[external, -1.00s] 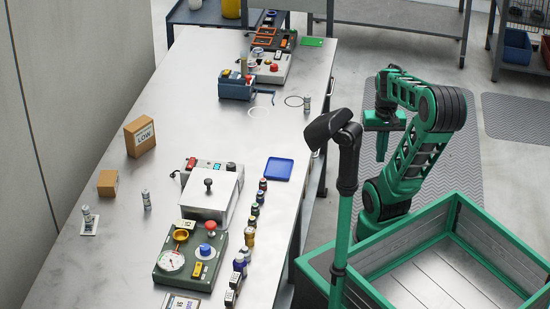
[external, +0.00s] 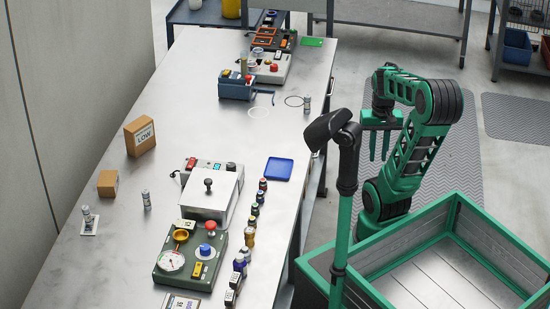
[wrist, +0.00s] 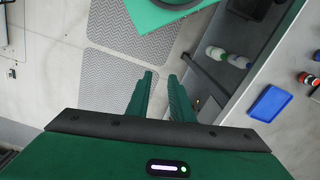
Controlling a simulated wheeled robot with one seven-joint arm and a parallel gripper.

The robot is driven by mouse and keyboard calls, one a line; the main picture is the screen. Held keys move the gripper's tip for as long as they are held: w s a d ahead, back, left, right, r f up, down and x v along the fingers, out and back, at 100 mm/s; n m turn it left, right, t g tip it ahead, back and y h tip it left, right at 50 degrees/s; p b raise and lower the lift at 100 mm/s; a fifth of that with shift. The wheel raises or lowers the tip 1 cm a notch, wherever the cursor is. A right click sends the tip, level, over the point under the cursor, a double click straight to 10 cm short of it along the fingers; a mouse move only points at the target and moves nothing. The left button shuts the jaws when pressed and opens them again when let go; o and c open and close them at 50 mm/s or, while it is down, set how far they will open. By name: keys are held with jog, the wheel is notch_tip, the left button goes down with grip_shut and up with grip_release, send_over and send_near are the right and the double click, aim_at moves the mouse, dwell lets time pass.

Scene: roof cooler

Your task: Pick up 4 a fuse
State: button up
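My gripper (external: 379,152) hangs fingers down beside the bench, over the floor mat, apart from everything on the bench. In the wrist view its two fingers (wrist: 161,78) are apart with nothing between them. Small grey-and-white cylinders that look like fuses stand on the bench. One (external: 307,104) is near the right edge, one (external: 146,199) is at the left, and one (external: 87,216) is on a pale card at the far left. I cannot confirm which are fuses. Two pale cylinders with coloured ends (wrist: 215,53) show at the upper right of the wrist view, unclear.
A green-framed crate (external: 455,240) stands below my arm.

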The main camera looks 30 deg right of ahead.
jog(key=o, duration=0.4)
